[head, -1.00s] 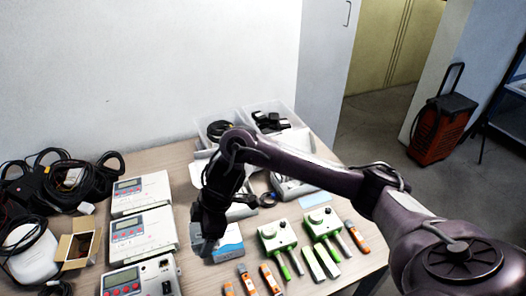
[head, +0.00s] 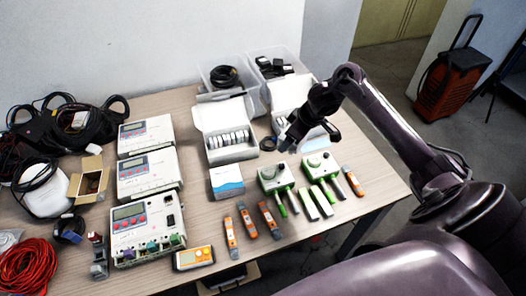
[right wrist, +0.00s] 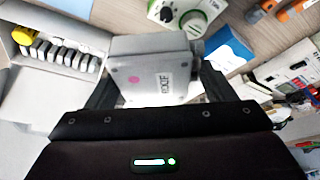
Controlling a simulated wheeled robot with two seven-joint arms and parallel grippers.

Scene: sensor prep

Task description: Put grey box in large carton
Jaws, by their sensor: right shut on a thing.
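A grey box (right wrist: 152,68) with a small white label is held between the fingers of my right gripper (right wrist: 155,88) in the right wrist view. In the head view my right gripper (head: 288,140) is above the table, in front of the right open white carton (head: 306,134), partly covering it. Another open white carton (head: 213,143) stands to the left with a row of several pale units inside. I cannot tell for sure which is the large carton. My left gripper is not in view.
A blue-and-white box (head: 227,181), two green-trimmed devices (head: 276,177) and several orange testers (head: 269,220) lie in front. White instruments (head: 147,175) stand to the left. Clear bins (head: 232,92) stand behind. A small open brown carton (head: 90,183) is far left.

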